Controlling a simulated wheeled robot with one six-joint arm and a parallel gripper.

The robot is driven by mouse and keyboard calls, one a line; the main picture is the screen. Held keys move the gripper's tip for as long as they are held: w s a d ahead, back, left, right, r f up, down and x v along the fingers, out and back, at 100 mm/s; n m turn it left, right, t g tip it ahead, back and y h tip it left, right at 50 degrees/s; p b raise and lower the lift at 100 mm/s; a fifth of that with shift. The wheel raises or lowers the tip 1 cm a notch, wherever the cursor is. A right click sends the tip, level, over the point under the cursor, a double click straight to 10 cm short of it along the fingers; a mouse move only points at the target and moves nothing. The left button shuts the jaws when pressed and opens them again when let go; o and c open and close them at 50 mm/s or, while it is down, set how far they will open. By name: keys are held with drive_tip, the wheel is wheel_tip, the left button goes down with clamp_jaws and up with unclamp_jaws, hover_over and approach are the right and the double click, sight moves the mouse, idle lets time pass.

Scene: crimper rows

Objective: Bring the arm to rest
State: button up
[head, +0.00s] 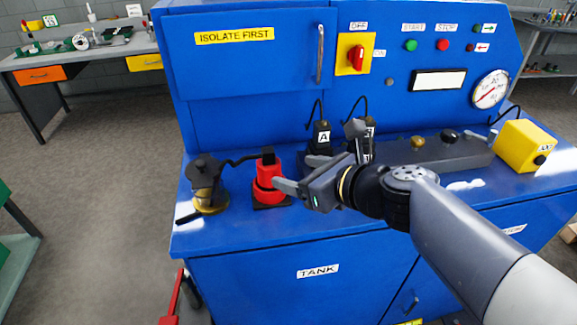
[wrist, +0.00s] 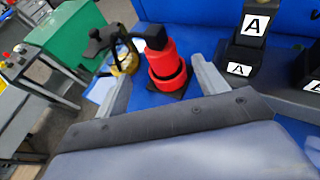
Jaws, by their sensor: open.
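My gripper (head: 291,173) is at the end of my arm, above the ledge of the blue machine (head: 240,240). Its jaws are apart, with nothing gripped that I can see. In the head view the near finger is close to a red cylindrical tool (head: 266,178) standing upright on a dark base. In the wrist view the red tool (wrist: 166,72) shows between and beyond the two fingers. I cannot tell whether a finger touches it. My arm comes in from the lower right and hides part of the ledge.
A dark and brass fitting (head: 207,185) stands left of the red tool, joined by a black hose. A block labelled A (head: 321,137) and another labelled block stand behind my gripper. A yellow box (head: 522,146) is at right. A red switch (head: 357,56) is on the panel.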

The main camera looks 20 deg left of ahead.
sight(263, 158)
drive_tip(key=shift+s+d+r, duration=0.1)
drive_tip(key=shift+d, duration=0.1)
drive_tip(key=shift+a, duration=0.1)
drive_tip(key=x, duration=0.4)
drive_tip(key=b+x, duration=0.1)
drive_tip(key=x, duration=0.3)
drive_tip(key=b+x, duration=0.1)
drive_tip(key=x, duration=0.3)
drive_tip(key=shift+f, duration=0.35)
drive_tip(key=shift+r+p, duration=0.5)
drive_tip(key=shift+r, duration=0.7)
